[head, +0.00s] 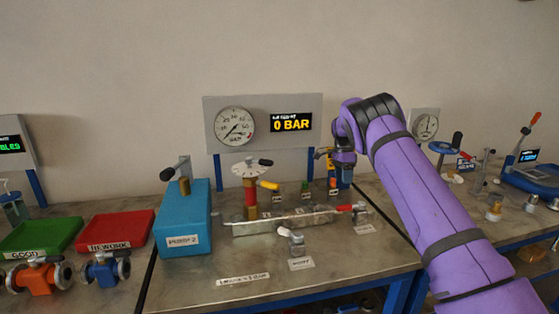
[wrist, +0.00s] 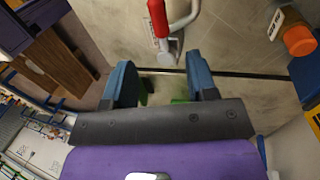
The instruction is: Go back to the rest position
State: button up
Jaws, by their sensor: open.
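My gripper (head: 345,177) is at the end of my purple arm, over the back right part of the middle bench, below and right of the 0 BAR display. Its tips are small and partly hidden in the head view. In the wrist view the two blue fingers of my gripper (wrist: 161,86) stand apart, with nothing held between them. A bit of green shows beyond the gap; I cannot tell what it is. A red-handled valve lever (wrist: 158,18) lies just ahead of the fingers, apart from them.
The middle bench holds a teal box (head: 183,228), a manifold with a red-handled valve (head: 344,208), a small grey valve (head: 291,240) and a gauge panel (head: 263,105). Green (head: 40,238) and red (head: 115,231) trays sit left. An orange cylinder (wrist: 298,40) shows in the wrist view.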

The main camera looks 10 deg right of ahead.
jog(key=s+r+n+t, duration=0.15)
jog(key=s+r, duration=0.25)
jog(key=r, duration=0.4)
jog(key=s+r+n+t, duration=0.1)
jog(key=s+r+n, duration=0.1)
jog(key=s+r, duration=0.5)
jog(key=s+a+r+n+t+y, duration=0.15)
jog(key=s+a+r+n, duration=0.25)
jog(key=s+r, duration=0.8)
jog(key=s+a+r+n+t, duration=0.1)
jog(key=s+a+r+n, duration=0.1)
jog(key=s, duration=0.6)
jog(key=s+a+r+n+t, duration=0.1)
jog(key=s+a+r+n, duration=0.15)
jog(key=s, duration=0.55)
jog(key=s+a+f+n+t, duration=0.1)
jog(key=s+f+n, duration=0.2)
jog(key=s, duration=0.5)
jog(key=s+a+f+n+t+h, duration=0.1)
jog(key=s+f+n, duration=0.1)
jog(key=s, duration=0.6)
jog(key=shift+s+f+n, duration=0.35)
jog(key=shift+f+n, duration=0.05)
jog(key=shift+f, duration=0.15)
